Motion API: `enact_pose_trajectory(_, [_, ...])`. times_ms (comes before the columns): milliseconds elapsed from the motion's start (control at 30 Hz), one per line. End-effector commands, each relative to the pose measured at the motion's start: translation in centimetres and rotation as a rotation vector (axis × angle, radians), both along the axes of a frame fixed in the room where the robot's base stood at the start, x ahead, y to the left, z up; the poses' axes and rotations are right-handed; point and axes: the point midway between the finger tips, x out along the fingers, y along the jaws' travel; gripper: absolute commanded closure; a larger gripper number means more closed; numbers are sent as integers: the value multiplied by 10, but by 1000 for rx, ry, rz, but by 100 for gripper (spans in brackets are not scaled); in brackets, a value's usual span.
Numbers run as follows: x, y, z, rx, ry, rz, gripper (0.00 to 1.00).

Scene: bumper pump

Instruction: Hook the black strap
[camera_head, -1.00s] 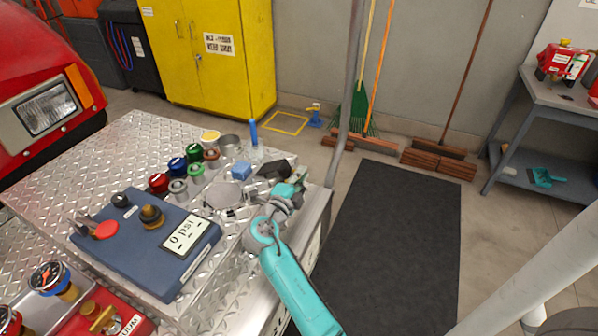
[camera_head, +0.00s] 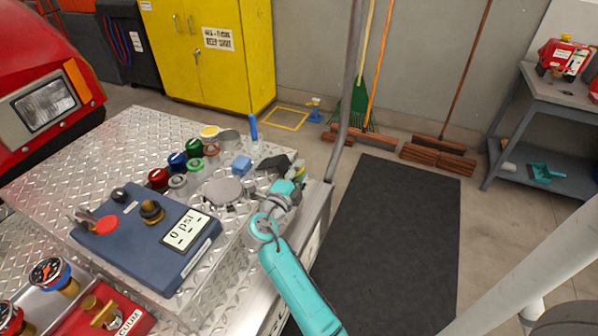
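My gripper (camera_head: 292,176) is at the end of my teal and grey arm, at the right edge of the diamond-plate bumper (camera_head: 75,165). It is small and partly hidden by my own wrist, so I cannot tell whether its fingers are open or shut. A dark, black-looking piece (camera_head: 274,163) lies on the bumper just beyond my gripper. It may be the black strap, but its shape is too small to be sure. I cannot tell whether my gripper touches it. No hook shows clearly.
A round metal cap (camera_head: 222,191), coloured caps (camera_head: 177,162) and a blue block (camera_head: 241,166) sit close by. A grey pole (camera_head: 350,85) rises behind. The floor mat (camera_head: 390,235) is clear.

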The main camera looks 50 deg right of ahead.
Motion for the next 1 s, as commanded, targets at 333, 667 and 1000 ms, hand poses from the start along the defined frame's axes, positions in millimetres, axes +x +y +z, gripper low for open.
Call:
enact_pose_trajectory(333, [-16,48,0,1,0,4,64])
enact_pose_trajectory(667, [-24,69,0,-1,0,2,64])
enact_pose_trajectory(1000, [-24,69,0,0,0,2,100])
